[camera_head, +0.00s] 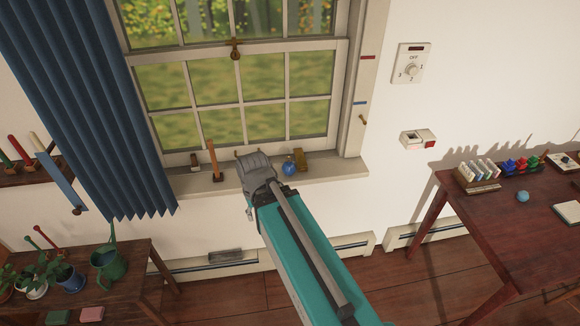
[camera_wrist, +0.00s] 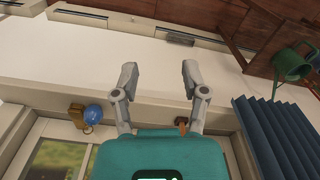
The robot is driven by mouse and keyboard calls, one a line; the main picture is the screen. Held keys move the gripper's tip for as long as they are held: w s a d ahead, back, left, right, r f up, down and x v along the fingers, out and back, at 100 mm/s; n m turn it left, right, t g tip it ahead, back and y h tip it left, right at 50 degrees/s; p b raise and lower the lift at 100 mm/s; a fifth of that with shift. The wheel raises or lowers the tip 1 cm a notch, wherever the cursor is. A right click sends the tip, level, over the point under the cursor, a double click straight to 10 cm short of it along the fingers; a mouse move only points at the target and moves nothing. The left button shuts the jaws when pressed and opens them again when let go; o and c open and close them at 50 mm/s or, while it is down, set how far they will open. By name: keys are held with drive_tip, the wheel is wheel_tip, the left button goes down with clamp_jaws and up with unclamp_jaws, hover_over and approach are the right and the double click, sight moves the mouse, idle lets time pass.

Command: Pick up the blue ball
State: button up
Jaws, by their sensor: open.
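A blue ball (camera_head: 289,168) sits on the windowsill (camera_head: 340,168), just right of my gripper in the head view. In the wrist view, which looks turned over, the blue ball (camera_wrist: 93,112) is to the left of the gripper, on a small ring-like stand. My gripper (camera_head: 256,172) is in front of the sill, and my arm hides part of the sill and wall below. In the wrist view my gripper (camera_wrist: 158,69) has its two fingers wide apart with nothing between them.
A brass-coloured block (camera_head: 300,158) stands close to the ball's right. An orange-handled tool (camera_head: 213,160) stands left of my gripper. A blue curtain (camera_head: 85,100) hangs at left. A lighter blue ball (camera_head: 522,196) lies on the right-hand table (camera_head: 480,225). A plant bench (camera_head: 120,290) is lower left.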

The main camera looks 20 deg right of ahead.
drive_tip(key=shift+a, duration=0.2)
drive_tip(key=o, duration=0.4)
drive_tip(key=shift+w+f, duration=0.1)
drive_tip(key=shift+f, duration=0.05)
drive_tip(key=shift+o, duration=1)
drive_tip(key=shift+w+d+f+n+b, duration=0.2)
drive_tip(key=shift+f+n+b, duration=0.1)
drive_tip(key=shift+b, duration=0.1)
drive_tip(key=w+d+f+n+t+h+b, duration=0.2)
drive_tip(key=w+d+n+h+b, duration=0.3)
drive_tip(key=w+n+b, duration=0.4)
drive_tip(key=w+d+f+n+t+h+b, duration=0.2)
drive_tip(key=w+d+f+n+h+b, duration=0.3)
drive_tip(key=w+n+b, duration=0.5)
drive_tip(key=w+n+h, duration=0.2)
drive_tip(key=shift+w+f+n+t+h, duration=0.2)
drive_tip(key=shift+w+n+t+h, duration=0.1)
drive_tip(key=shift+w+t, duration=0.1)
drive_tip(key=shift+d, duration=0.15)
